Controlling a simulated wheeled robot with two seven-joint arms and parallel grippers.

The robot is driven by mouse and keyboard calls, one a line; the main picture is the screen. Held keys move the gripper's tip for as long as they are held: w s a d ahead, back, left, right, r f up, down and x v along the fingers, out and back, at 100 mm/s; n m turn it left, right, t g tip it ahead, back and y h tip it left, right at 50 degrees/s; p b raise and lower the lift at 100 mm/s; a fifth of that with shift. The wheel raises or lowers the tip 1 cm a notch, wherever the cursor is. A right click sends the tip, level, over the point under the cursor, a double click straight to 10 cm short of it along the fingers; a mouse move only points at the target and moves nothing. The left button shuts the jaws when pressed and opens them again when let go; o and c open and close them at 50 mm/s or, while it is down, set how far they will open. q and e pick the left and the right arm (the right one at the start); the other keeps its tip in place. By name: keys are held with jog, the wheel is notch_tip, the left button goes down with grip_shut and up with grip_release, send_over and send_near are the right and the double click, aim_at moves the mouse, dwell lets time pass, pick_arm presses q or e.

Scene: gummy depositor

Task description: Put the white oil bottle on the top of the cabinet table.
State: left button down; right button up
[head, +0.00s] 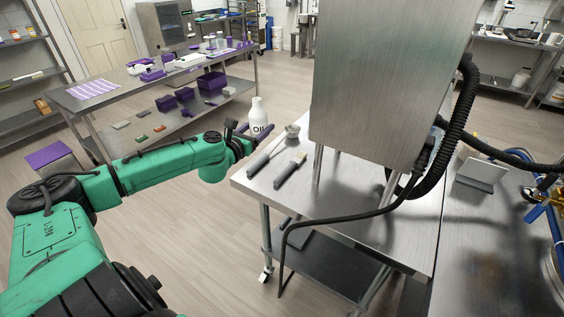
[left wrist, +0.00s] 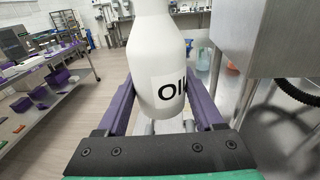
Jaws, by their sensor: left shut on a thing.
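The white oil bottle (head: 258,112) has a label reading "OIL" and stands upright in my left gripper (head: 250,131). In the left wrist view the bottle (left wrist: 158,75) is between the two purple fingers, and its top is cut off by the frame. My left gripper is shut on it, out past the far left corner of the steel table (head: 330,222), which carries a large steel cabinet (head: 385,80). I cannot tell from the head view whether the bottle is over the tabletop or beside it. My right gripper is not in view.
A black hose (head: 460,120) and a cable hang around the cabinet. A long table with purple containers (head: 211,81) stands at the back left.

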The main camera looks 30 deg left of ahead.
pick_arm(q)
jog(key=b, duration=0.3)
send_over(262, 181)
notch_tip(262, 181, down, 11)
notch_tip(262, 181, down, 9)
jog(key=b, duration=0.4)
jog(key=shift+d+b, duration=0.1)
jog(key=shift+b, duration=0.2)
jog(key=shift+f, duration=0.15)
jog(key=shift+c, duration=1.4)
grip_release()
